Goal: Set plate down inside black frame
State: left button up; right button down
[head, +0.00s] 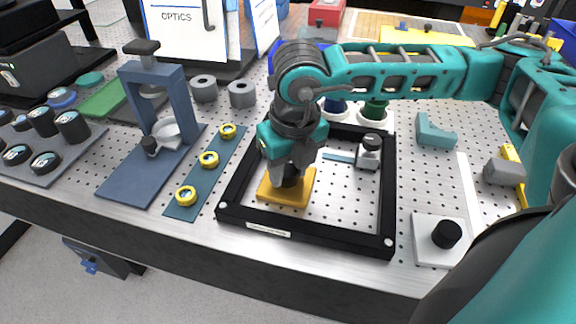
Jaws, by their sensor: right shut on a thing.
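The yellow plate (286,191) is inside the outline of the black frame (308,234), toward its left side. My right gripper (289,172) comes down from above and is shut on the dark knob on top of the plate. The gripper hides most of the knob and the plate's back part. The plate looks level and is at or very close to the perforated board; I cannot tell whether it touches. The frame lies flat on the board. My left gripper is not in view.
A small black-and-silver block (368,152) stands inside the frame at its back right. A white plate with a black knob (441,239) lies right of the frame. A teal strip with yellow rings (207,172) and a blue stand (137,181) are to the left.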

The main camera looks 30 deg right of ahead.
aim_at(293, 189)
jog(key=shift+f+b, duration=0.2)
jog(key=shift+b, duration=0.1)
jog(key=c, duration=0.7)
grip_release()
jog(key=shift+r, duration=0.1)
jog(key=shift+o, duration=0.2)
notch_tip(293, 189, up, 12)
jog(key=s+p, duration=0.1)
jog(key=shift+s, duration=0.4)
jog(key=shift+a, duration=0.1)
